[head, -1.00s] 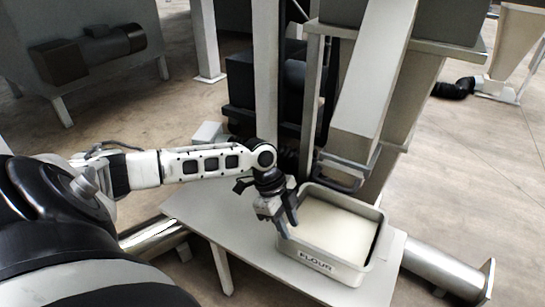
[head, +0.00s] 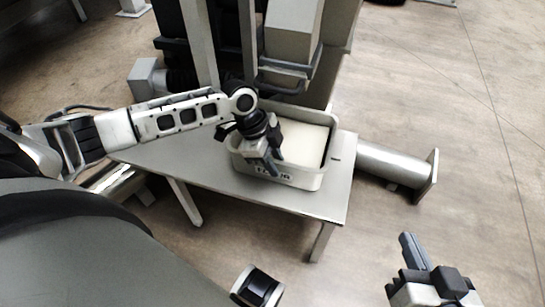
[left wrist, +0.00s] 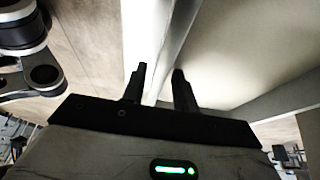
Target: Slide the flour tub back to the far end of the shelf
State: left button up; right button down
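The flour tub (head: 311,180) is a pale open box of white flour, its label on the near wall partly covered by my gripper. It stands on a grey shelf (head: 220,180), towards the shelf's right end. My left gripper (head: 267,165) points down at the tub's near wall. In the left wrist view its two fingers (left wrist: 160,82) stand apart, with the tub's pale rim (left wrist: 168,50) between them and flour to the right. I see no clear grip on the rim. My right gripper (head: 432,270) is at the lower right, away from the tub; its finger gap is unclear.
A pale chute (head: 294,30) and a dark bar handle (head: 283,84) are close behind the tub. Upright posts (head: 200,45) rise behind the shelf. A metal cylinder (head: 392,165) juts out to the right of the shelf.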

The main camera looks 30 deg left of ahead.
pick_arm(q)
grip_shut()
dwell(1.3)
